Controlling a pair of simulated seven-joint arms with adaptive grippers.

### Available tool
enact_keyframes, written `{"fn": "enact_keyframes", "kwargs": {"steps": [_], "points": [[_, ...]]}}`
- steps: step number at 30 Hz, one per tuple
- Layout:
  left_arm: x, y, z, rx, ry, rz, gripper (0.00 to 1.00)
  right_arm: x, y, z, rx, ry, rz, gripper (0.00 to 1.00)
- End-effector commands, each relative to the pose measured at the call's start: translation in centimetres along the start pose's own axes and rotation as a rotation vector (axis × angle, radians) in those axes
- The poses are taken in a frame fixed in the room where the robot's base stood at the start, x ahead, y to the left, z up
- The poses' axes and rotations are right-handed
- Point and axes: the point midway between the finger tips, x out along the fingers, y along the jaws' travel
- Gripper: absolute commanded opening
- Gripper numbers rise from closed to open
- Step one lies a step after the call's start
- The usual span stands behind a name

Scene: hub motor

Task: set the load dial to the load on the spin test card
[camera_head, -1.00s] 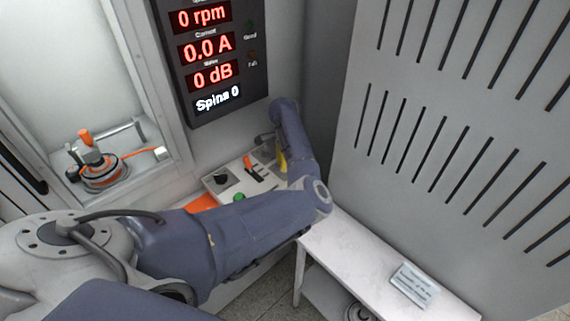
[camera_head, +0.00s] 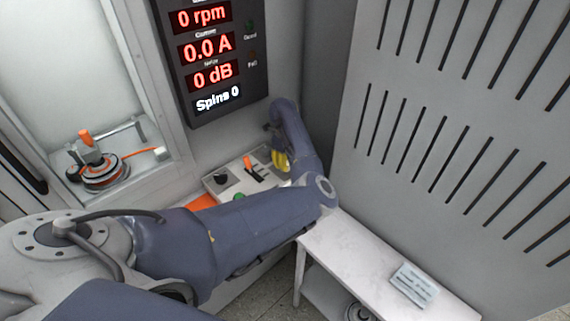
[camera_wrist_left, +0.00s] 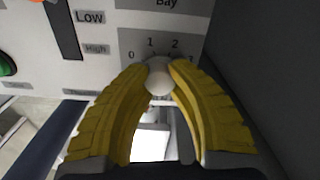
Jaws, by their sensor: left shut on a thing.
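My left gripper (camera_head: 281,160) is at the right end of the control panel, its yellow fingers partly hidden by my arm. In the left wrist view its fingers (camera_wrist_left: 161,74) are shut on the pale round knob of the load dial (camera_wrist_left: 159,80). A grey scale plate behind the knob reads 0, 1 and 2, with a further mark half hidden by the right finger. I cannot tell which number the knob points at. A pale blue card (camera_head: 414,287), likely the spin test card, lies on the white bench; its print is too small to read. My right gripper is not in view.
The panel (camera_head: 224,189) also carries a black knob (camera_head: 221,178), an orange-handled lever (camera_head: 248,163) and a green button (camera_head: 239,197). The display (camera_head: 212,60) reads 0 rpm, 0.0 A, 0 dB, Spins 0. A slotted grey wall (camera_head: 440,150) stands close on the right.

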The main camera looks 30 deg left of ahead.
Motion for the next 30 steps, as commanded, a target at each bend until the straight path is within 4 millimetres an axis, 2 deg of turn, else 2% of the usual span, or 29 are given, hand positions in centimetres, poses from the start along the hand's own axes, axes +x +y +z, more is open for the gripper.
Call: {"fn": "enact_keyframes", "kwargs": {"steps": [6, 15, 30], "points": [[-0.07, -0.05, -0.01, 0.173, 0.000, -0.001, 0.00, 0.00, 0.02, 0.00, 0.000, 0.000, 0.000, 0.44], [-0.07, -0.05, -0.02, 0.336, 0.000, -0.001, 0.00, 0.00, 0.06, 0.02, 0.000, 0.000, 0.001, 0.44], [-0.08, -0.05, 0.00, 0.410, 0.000, -0.001, 0.00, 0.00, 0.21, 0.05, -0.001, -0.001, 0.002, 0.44]]}}
